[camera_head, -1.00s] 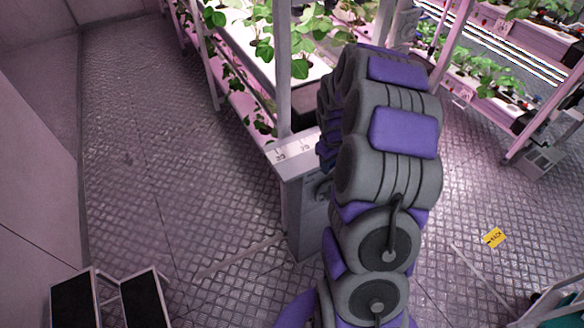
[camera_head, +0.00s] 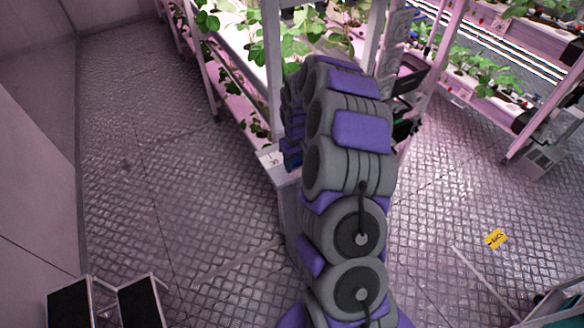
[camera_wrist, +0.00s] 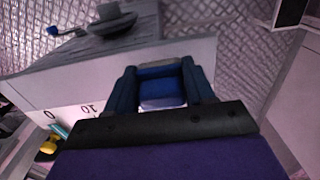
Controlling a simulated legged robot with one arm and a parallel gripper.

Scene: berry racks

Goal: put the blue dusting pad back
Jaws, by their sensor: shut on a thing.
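In the wrist view my gripper (camera_wrist: 160,88) has its two dark blue fingers closed around a blue piece, which I take to be the blue dusting pad (camera_wrist: 159,72). A paler patch shows at its near end. In the head view the stand (camera_head: 272,160) shows beside my arm at the end of a rack. My arm mostly covers the stand and hides the pad there.
A plant rack (camera_head: 235,70) stands behind the stand, and another rack (camera_head: 490,85) is at the right. A yellow item (camera_wrist: 47,146) lies by the stand's numbered edge. The left floor (camera_head: 150,170) is clear.

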